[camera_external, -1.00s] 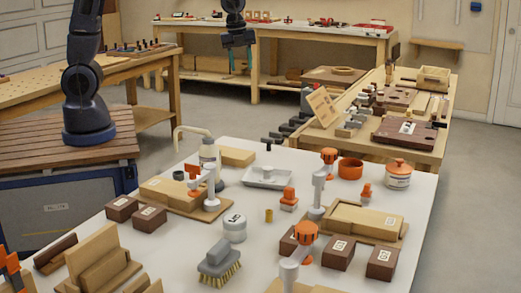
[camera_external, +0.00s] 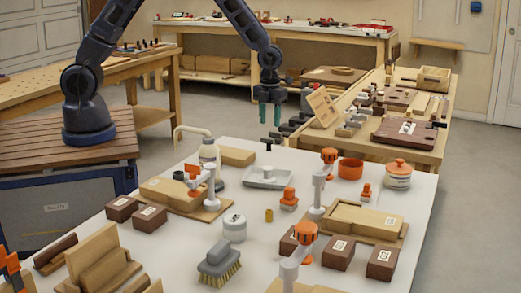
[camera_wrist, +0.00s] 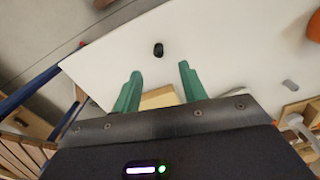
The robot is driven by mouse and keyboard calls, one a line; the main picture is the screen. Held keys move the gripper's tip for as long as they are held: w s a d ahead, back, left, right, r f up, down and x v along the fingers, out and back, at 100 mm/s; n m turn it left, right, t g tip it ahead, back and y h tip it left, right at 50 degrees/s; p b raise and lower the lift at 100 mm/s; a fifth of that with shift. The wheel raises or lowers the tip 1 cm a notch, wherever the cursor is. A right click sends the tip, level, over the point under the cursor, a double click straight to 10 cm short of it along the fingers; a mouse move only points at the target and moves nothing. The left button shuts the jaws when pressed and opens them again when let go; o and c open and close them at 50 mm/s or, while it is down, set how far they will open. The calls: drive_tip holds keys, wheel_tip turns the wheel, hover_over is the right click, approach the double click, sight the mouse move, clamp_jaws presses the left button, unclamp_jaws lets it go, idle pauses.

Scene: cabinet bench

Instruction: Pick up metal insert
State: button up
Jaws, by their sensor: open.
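A small brass-coloured cylinder (camera_external: 269,215), which looks like the metal insert, stands upright near the middle of the white table (camera_external: 310,250), right of a white lidded jar (camera_external: 234,227). I cannot pick it out surely in the wrist view. My gripper (camera_external: 270,121) has teal fingers pointing down and hangs high, at the far side of the white table, well apart from the cylinder. In the wrist view my gripper (camera_wrist: 160,72) is open, with nothing held between its fingers.
A white tray (camera_external: 268,184), orange-knobbed clamps (camera_external: 329,156), a grey brush (camera_external: 219,262) and dark wooden blocks (camera_external: 338,254) stand around the cylinder. An orange bowl (camera_external: 350,167) is at the back right. In the wrist view, a small black object (camera_wrist: 158,49) lies on white surface.

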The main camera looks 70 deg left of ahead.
sight(269, 146)
wheel_tip(269, 146, down, 9)
drive_tip(key=shift+s+r, duration=0.15)
clamp_jaws()
idle(0.5)
